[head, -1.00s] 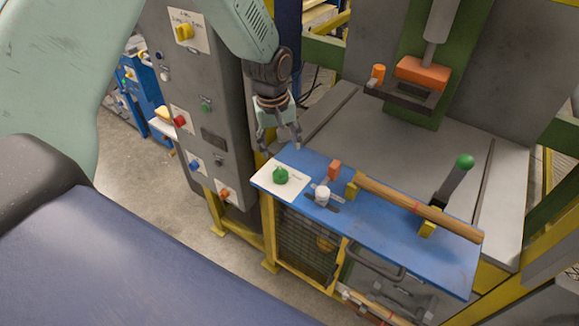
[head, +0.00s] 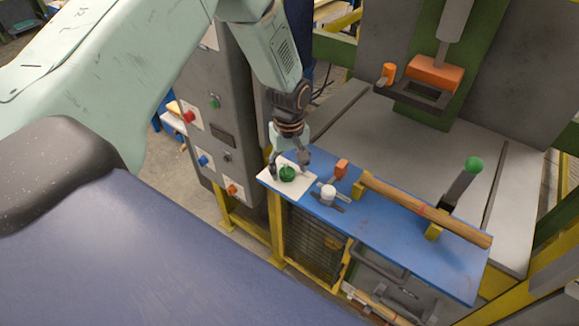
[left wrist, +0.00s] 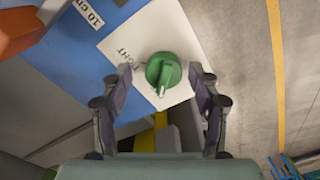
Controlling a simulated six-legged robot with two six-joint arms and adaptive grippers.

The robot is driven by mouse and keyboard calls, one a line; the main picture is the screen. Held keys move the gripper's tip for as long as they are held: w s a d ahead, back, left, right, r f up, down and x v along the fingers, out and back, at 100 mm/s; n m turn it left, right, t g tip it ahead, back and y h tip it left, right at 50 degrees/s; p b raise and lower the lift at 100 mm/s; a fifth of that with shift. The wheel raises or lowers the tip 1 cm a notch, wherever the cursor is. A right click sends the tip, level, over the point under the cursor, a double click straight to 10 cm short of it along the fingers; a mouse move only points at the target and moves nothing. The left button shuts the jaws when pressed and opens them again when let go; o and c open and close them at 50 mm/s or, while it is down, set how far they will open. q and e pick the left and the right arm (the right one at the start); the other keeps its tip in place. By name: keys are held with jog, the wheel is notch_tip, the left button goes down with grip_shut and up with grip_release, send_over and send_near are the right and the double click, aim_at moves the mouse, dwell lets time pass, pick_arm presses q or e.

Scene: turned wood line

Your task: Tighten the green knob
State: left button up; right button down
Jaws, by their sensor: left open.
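The green knob (head: 287,173) sits on a white label plate (head: 300,186) at the left end of the blue bench top. In the left wrist view the round knob (left wrist: 163,71) with its raised grip bar lies between and just beyond my fingertips. My left gripper (head: 288,164) is open above the knob, its two fingers spread to either side. In the left wrist view the left gripper (left wrist: 165,78) shows gaps between both fingers and the knob. Part of the label's lettering is hidden. My right gripper is not in view.
A green-topped lever (head: 463,184) rises behind the rod. A grey control cabinet (head: 225,130) stands close left of the bench.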

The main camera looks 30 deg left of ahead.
pick_arm(q)
jog(key=shift+a+f, duration=0.2)
jog(key=shift+f, duration=0.1)
jog(key=shift+s+a, duration=0.2)
jog(key=shift+s+d+r, duration=0.1)
jog(key=shift+r, duration=0.05)
jog(key=shift+d, duration=0.3)
jog(key=c, duration=0.3)
jog(key=shift+c, duration=0.8)
jog(key=shift+w+a, duration=0.25)
jog(key=shift+c, duration=1.4)
jog(key=c, duration=0.4)
